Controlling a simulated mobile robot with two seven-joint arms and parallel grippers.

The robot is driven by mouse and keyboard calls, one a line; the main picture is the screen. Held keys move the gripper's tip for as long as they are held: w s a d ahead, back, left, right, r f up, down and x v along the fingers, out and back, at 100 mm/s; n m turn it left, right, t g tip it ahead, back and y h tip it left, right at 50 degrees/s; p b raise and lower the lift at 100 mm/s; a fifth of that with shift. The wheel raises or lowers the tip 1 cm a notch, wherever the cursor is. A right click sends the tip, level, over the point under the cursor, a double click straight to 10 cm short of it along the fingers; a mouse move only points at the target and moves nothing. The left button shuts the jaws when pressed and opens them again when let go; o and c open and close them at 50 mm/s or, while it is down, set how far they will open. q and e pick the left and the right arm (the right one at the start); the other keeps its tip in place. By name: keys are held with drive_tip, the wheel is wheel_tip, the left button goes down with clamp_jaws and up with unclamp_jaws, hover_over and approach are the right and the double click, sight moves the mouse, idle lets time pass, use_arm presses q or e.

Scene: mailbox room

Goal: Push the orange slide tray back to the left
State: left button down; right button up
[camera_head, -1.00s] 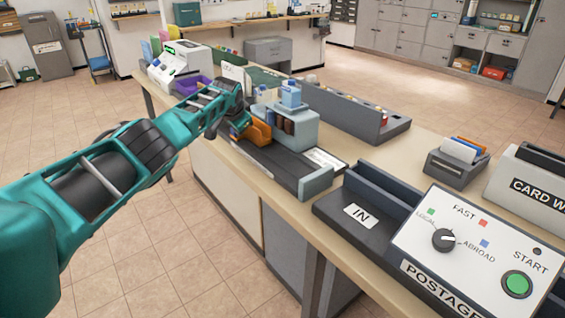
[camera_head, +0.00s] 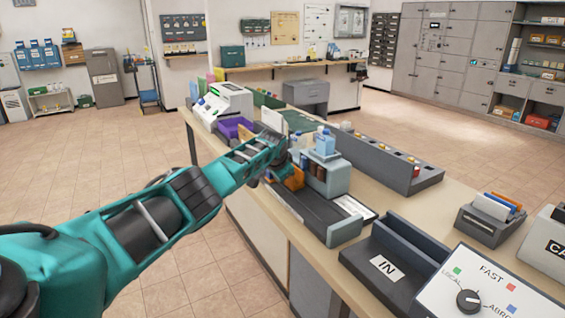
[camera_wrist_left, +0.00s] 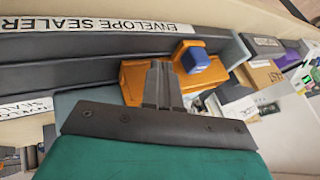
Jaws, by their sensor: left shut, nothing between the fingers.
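The orange slide tray (camera_head: 295,179) sits on the dark track of the envelope sealer (camera_head: 330,229), left of its blue-grey block. In the left wrist view the orange tray (camera_wrist_left: 132,88) shows on both sides of my fingers, with a blue block (camera_wrist_left: 195,60) on its orange part. My left gripper (camera_head: 273,177) is at the tray's left side in the head view and partly hides it. In the left wrist view my left gripper (camera_wrist_left: 160,78) is shut and empty, its fingers overlapping the tray; I cannot tell whether they touch it. My right gripper is not in view.
The blue-grey block (camera_head: 328,175) with bottles stands beside the tray. A purple bin (camera_head: 234,127) and a white machine (camera_head: 222,103) stand farther along the counter. The IN tray (camera_head: 383,268) is nearer, at right. Open floor lies left of the counter.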

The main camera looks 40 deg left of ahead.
use_arm(q)
drive_tip(key=shift+s+d+r, duration=0.3)
drive_tip(key=shift+d+r, duration=0.1)
drive_tip(key=shift+r, duration=0.1)
drive_tip(key=shift+s+r+p, duration=0.35)
drive_tip(key=shift+r+p, duration=0.1)
drive_tip(key=shift+p, duration=0.3)
drive_tip(key=p+v, duration=0.1)
drive_tip(key=v, duration=0.6)
drive_tip(key=shift+s+d, duration=0.15)
drive_tip(key=shift+s, duration=0.05)
drive_tip(key=shift+s, duration=0.1)
